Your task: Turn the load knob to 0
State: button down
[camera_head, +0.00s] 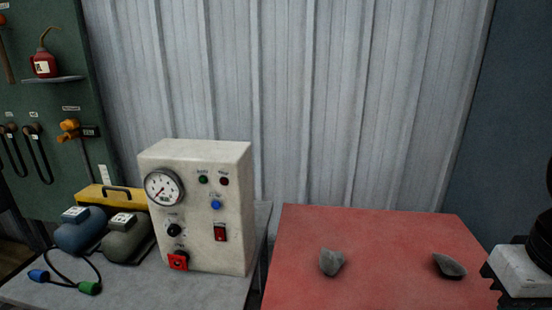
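A cream control box (236,239) stands on the grey bench left of centre in the head view. Its front has a small black knob (174,230) below the round dial gauge (164,188). The lettering by the knob is too small to read, so I cannot tell for sure that it is the load knob. I cannot make out its setting. A red switch or handle (178,261) sits just below the knob. My gripper is not in view, and nothing touches the knob.
Two rounded cases (80,232) and a cable stand left. Two grey lumps (332,262) lie on the red table (390,227).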

aim_at(174, 230)
jog(key=u, duration=1.3)
